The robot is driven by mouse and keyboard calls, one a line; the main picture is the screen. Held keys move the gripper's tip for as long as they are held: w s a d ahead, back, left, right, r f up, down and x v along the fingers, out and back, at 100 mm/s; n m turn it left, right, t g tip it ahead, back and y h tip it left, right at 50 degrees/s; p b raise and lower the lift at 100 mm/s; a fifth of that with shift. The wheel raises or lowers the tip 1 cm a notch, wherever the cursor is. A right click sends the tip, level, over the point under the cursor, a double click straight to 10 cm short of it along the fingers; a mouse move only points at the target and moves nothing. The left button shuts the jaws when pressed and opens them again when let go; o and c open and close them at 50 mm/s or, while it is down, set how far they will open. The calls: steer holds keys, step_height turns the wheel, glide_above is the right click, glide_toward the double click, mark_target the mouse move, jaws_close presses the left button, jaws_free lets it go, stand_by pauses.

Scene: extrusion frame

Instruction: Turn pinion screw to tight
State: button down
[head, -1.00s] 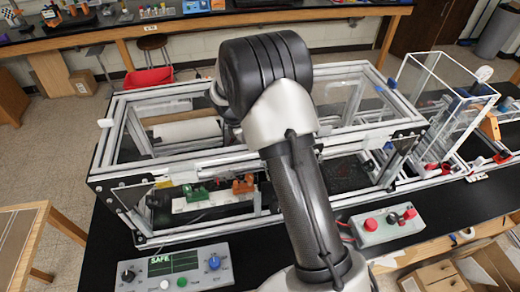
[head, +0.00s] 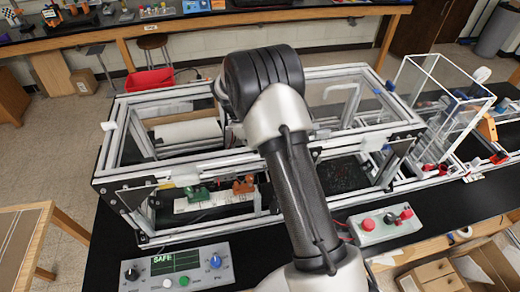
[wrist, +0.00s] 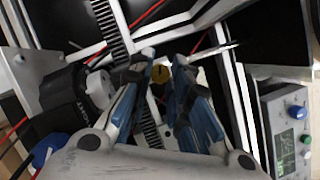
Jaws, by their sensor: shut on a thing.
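The pinion screw (wrist: 160,73) shows in the wrist view as a small brass-coloured knob with a dark slot. My gripper (wrist: 163,66) has its blue fingers closed in on both sides of it, and it is shut on the screw. A toothed rack (wrist: 108,25) runs past the screw, and more of it (wrist: 150,128) shows between the fingers. How tight the screw is cannot be seen. In the head view my arm hides the gripper and the screw.
The aluminium extrusion frame (head: 118,180) surrounds the work area on a black bench. A control panel reading SAFE (head: 178,268) stands in front at left, and a red-button box (head: 385,225) at right. In the wrist view a black motor (wrist: 68,100) sits close left of the fingers.

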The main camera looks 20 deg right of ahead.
steer(key=shift+m, duration=0.3)
steer(key=c, duration=1.5)
jaws_free()
